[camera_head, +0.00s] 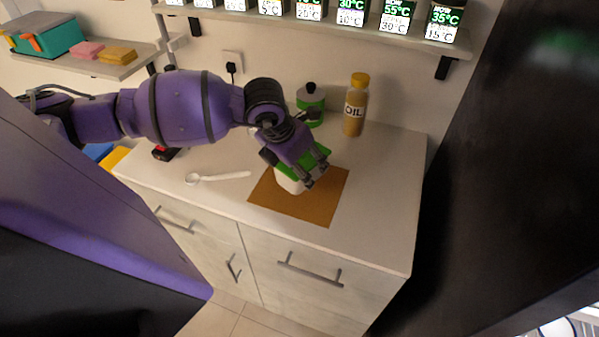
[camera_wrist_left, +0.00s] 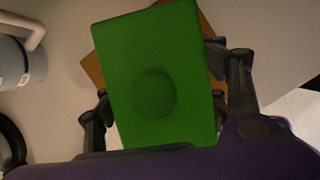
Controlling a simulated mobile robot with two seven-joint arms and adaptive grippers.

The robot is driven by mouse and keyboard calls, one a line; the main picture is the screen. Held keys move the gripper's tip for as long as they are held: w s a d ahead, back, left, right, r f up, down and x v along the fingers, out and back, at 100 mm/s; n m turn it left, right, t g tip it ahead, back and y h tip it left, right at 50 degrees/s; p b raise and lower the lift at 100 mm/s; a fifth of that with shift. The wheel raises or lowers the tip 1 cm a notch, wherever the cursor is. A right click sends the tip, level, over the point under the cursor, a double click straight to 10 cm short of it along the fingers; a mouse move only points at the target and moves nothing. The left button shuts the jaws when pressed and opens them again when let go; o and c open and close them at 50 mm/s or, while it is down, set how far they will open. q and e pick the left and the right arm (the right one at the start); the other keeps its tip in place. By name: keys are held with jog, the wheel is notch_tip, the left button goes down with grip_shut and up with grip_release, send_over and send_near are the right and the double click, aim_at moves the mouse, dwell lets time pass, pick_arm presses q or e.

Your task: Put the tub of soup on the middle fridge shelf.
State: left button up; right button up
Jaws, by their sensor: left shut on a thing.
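The tub of soup (camera_head: 289,183) is white with a green lid and sits on or just above a brown mat (camera_head: 325,205) on the counter. My left gripper (camera_head: 306,181) reaches down over it and is shut on it. In the left wrist view the green lid (camera_wrist_left: 155,95) fills the middle, with the left gripper's fingers (camera_wrist_left: 165,95) on either side of the tub. I cannot tell whether the tub touches the mat. No fridge shelf is recognisable in either view. My right gripper is not in view.
An oil bottle (camera_head: 354,108) and a green canister (camera_head: 311,103) stand at the back of the counter (camera_head: 385,190). A white spoon (camera_head: 218,178) lies left of the mat. A shelf (camera_head: 400,38) with several lit temperature displays runs above. A dark surface rises at the right.

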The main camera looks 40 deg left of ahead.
pick_arm(q)
jog(key=shift+w+a+f, duration=0.25)
jog(key=shift+f, duration=0.15)
jog(key=shift+w+f, duration=0.1)
jog(key=shift+f, duration=1.45)
jog(key=shift+f, duration=0.2)
jog(key=o, duration=2)
jog(key=shift+o, duration=0.2)
